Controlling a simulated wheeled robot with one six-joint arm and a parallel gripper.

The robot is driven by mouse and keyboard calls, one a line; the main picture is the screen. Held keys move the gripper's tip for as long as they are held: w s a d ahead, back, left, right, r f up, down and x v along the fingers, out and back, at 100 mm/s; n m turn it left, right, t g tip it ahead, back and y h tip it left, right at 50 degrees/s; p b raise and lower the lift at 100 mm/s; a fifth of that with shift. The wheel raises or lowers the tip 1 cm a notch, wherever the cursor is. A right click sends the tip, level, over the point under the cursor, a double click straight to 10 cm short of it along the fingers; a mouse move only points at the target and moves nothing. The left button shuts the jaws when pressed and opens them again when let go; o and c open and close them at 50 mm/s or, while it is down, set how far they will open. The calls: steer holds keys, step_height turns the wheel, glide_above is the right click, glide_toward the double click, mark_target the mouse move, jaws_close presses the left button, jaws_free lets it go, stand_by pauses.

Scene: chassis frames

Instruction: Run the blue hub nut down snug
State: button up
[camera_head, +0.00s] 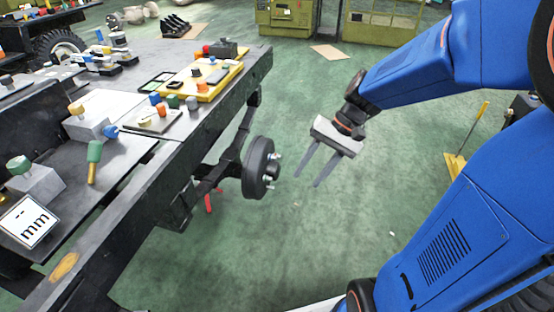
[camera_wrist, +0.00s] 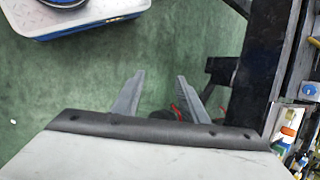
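The black wheel hub (camera_head: 257,168) stands on the side of the dark chassis frame, with several short silver studs on its right face. I cannot make out a blue nut on the hub.
The dark chassis frame edge (camera_head: 225,90) runs along the left. Green floor (camera_head: 310,235) is open around my gripper.

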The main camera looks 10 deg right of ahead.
mark_target(277, 164)
steer(key=w+d+f+m+t+y, duration=0.1)
steer(key=w+d+f+m+y, duration=0.1)
steer(key=w+f+m+y, duration=0.5)
steer(key=w+d+f+t+y, duration=0.15)
steer(key=w+f, duration=0.25)
steer(key=w, duration=0.8)
steer(key=w+d+f+m+t, duration=0.4)
steer(key=w+d+f, duration=0.15)
steer(key=f, duration=0.25)
steer(key=w+d+f+m+t, duration=0.35)
steer(key=d+f, duration=0.25)
steer(key=f, duration=0.2)
steer(key=shift+m+y, duration=0.45)
steer(key=x, duration=1.7)
steer(key=shift+w+a, duration=0.15)
steer(key=shift+w, duration=0.2)
jaws_close()
steer(key=shift+m, duration=0.3)
